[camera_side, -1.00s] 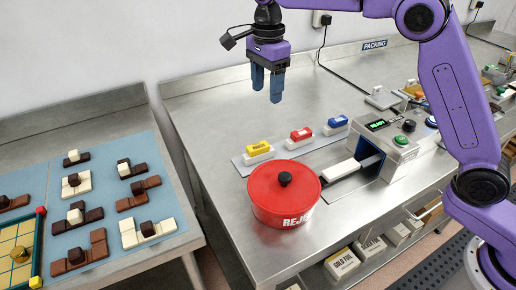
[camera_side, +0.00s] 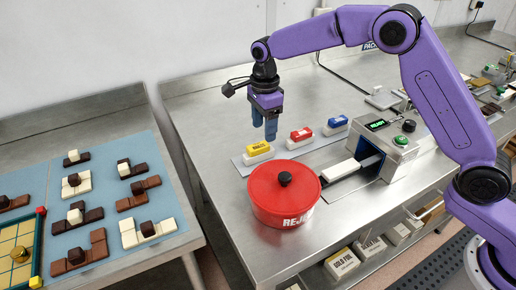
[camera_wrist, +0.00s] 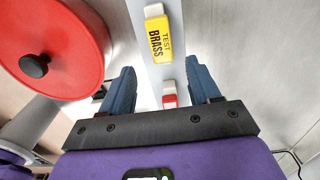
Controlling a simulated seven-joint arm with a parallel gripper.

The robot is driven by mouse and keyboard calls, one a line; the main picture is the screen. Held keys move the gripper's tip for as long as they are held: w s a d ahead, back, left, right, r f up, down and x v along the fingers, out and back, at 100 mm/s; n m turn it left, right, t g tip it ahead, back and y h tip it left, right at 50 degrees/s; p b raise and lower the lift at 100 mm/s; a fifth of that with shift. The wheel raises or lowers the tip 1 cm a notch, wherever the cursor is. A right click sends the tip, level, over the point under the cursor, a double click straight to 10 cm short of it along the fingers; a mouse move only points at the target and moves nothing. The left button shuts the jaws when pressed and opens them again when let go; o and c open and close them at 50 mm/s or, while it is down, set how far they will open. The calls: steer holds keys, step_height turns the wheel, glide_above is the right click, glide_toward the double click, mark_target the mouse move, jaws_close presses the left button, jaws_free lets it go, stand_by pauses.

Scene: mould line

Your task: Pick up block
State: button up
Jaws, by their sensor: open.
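A yellow block (camera_side: 258,148) with a white lower part sits at the left end of a light strip (camera_side: 238,163). Red (camera_side: 301,134) and blue (camera_side: 337,121) blocks sit farther right along it. My gripper (camera_side: 264,132) is open and empty, pointing down, just above and slightly right of the yellow block in the side view. In the wrist view, my gripper (camera_wrist: 160,68) shows both fingers apart. The yellow block (camera_wrist: 158,40), lettered TEST BRASS, lies beyond the fingertips. The red block (camera_wrist: 168,95) shows between the fingers, partly hidden by the gripper body.
A red lidded REJECT pot (camera_side: 265,200) stands close in front of the strip. A machine (camera_side: 392,150) with a white bar at its opening stands right. At left, a blue mat (camera_side: 110,175) holds several chocolate pieces. The bench behind the strip is clear.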

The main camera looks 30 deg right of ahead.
mark_target(261, 145)
steer(key=shift+w+a+f, duration=0.1)
steer(key=shift+a+f, duration=0.1)
steer(key=shift+f, duration=1.2)
steer(key=shift+w+a+f, duration=0.1)
steer(key=shift+a+f, duration=0.1)
steer(key=shift+f, duration=1.15)
steer(key=c, duration=1.1)
